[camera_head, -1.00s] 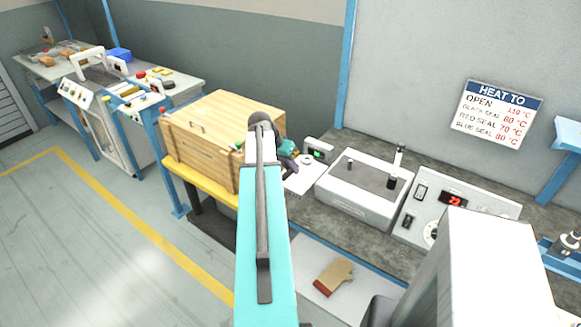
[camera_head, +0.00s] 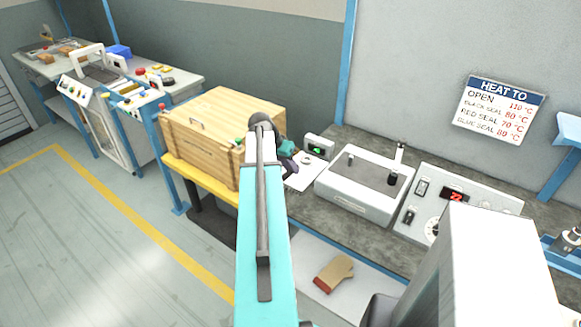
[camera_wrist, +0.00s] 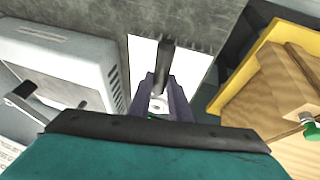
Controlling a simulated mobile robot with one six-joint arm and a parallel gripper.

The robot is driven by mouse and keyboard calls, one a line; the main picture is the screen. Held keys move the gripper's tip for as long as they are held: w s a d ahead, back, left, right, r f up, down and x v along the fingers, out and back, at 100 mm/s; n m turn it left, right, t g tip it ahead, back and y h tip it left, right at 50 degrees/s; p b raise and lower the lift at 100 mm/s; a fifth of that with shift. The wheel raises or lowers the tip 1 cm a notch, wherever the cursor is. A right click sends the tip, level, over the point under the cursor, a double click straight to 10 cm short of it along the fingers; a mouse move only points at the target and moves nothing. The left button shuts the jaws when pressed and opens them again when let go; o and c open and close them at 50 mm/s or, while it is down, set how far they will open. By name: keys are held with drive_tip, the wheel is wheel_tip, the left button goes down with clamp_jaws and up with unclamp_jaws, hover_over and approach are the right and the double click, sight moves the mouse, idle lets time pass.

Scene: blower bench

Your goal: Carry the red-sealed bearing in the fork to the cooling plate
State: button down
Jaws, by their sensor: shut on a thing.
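My gripper (camera_wrist: 163,88), with dark purple fingers, is shut on a dark rod (camera_wrist: 165,62) that looks like the fork's handle. In the head view, my gripper (camera_head: 289,166) is small and partly hidden behind my turquoise arm, over the bench between the wooden crate and the grey heater. The fork's far end and the red-sealed bearing cannot be made out. A pale ring (camera_wrist: 158,104) shows between the fingers in the wrist view; I cannot tell what it is. A white plate (camera_wrist: 143,62) lies below the gripper; I cannot tell whether it is the cooling plate.
The wooden crate (camera_head: 205,140) stands left of the gripper. The grey heater box (camera_head: 352,198) with upright posts and a control panel (camera_head: 425,205) stand right. A small box with a green display (camera_head: 319,146) is behind. A glove (camera_head: 334,273) lies on the lower shelf.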

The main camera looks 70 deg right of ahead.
drive_tip(key=shift+f+b, duration=0.3)
drive_tip(key=shift+f, duration=0.2)
idle(0.9)
drive_tip(key=c, duration=1.6)
unclamp_jaws()
drive_tip(key=shift+o, duration=0.2)
drive_tip(key=b+v, duration=0.3)
drive_tip(key=v, duration=1)
drive_tip(key=shift+a+r, duration=0.15)
drive_tip(key=shift+r, duration=0.15)
drive_tip(key=shift+w, duration=0.2)
